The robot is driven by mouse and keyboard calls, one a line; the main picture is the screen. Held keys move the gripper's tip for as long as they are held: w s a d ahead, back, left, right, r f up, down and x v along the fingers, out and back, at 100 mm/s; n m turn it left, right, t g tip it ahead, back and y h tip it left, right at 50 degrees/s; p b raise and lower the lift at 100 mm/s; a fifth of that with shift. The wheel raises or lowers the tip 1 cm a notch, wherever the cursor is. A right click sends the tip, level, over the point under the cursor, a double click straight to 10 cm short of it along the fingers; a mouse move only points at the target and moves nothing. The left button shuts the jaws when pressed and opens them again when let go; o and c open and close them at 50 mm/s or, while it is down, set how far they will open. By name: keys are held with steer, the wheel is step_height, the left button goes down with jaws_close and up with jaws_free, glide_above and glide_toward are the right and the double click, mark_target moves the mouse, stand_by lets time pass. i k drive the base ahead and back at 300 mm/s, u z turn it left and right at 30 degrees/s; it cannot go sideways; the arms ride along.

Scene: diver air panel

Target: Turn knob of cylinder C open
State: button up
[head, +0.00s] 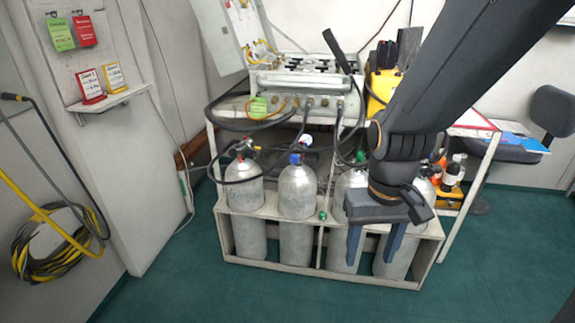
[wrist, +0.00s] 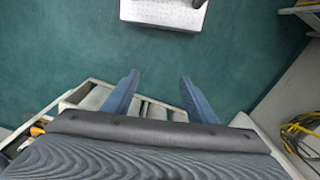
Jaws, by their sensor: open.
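Several grey gas cylinders stand in a white rack (head: 270,211) in the head view. The left one (head: 244,190) has a red top fitting (head: 242,146), and the second (head: 297,192) has a blue knob (head: 295,158). A fourth cylinder (head: 424,186) is mostly behind my gripper. No letter marking cylinder C is readable. My gripper (head: 372,260) is open and empty, fingers pointing down, in front of the two right cylinders. Its fingers (wrist: 159,78) also show apart in the wrist view.
A white bench with a control panel (head: 305,84) and black hoses stands above the cylinders. A yellow hose coil (head: 55,245) hangs at left. Bottles (head: 451,176) and a dark chair (head: 553,110) are at right.

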mark_target(309, 159)
steer(key=z, duration=0.4)
steer(key=i, duration=0.55)
steer(key=z, duration=0.55)
